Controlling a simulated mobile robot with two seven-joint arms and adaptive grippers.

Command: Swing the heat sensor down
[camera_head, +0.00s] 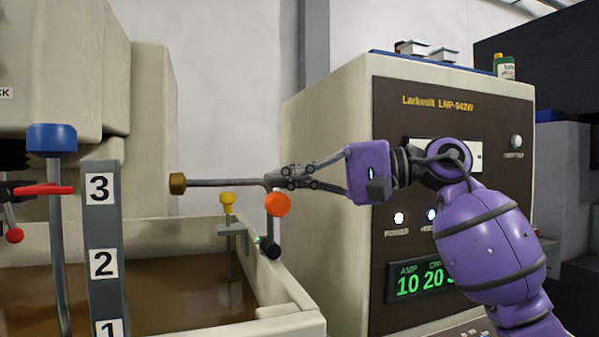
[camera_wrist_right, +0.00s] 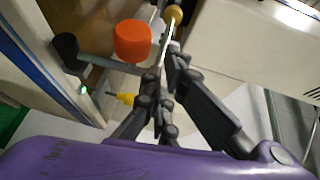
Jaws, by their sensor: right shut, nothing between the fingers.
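The heat sensor is most likely the grey rod with a brass tip (camera_head: 178,184). It lies about level over the tank and meets a short upright post with an orange knob (camera_head: 277,204) and a black end (camera_head: 269,248) near the tank's right wall. My right gripper (camera_head: 276,181) is shut, its fingertips beside the rod's right end, just above the orange knob. In the right wrist view the orange knob (camera_wrist_right: 132,41) is left of the fingers and the brass tip (camera_wrist_right: 174,15) is beyond them. Whether the fingers touch the rod is unclear.
The tank (camera_head: 287,265) holds brown liquid. A yellow knob (camera_head: 227,198) stands inside its right side. A numbered grey post (camera_head: 103,240), a blue-capped rod (camera_head: 52,138) and a red lever (camera_head: 45,189) are at left. The control cabinet (camera_head: 340,110) stands behind my right arm.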

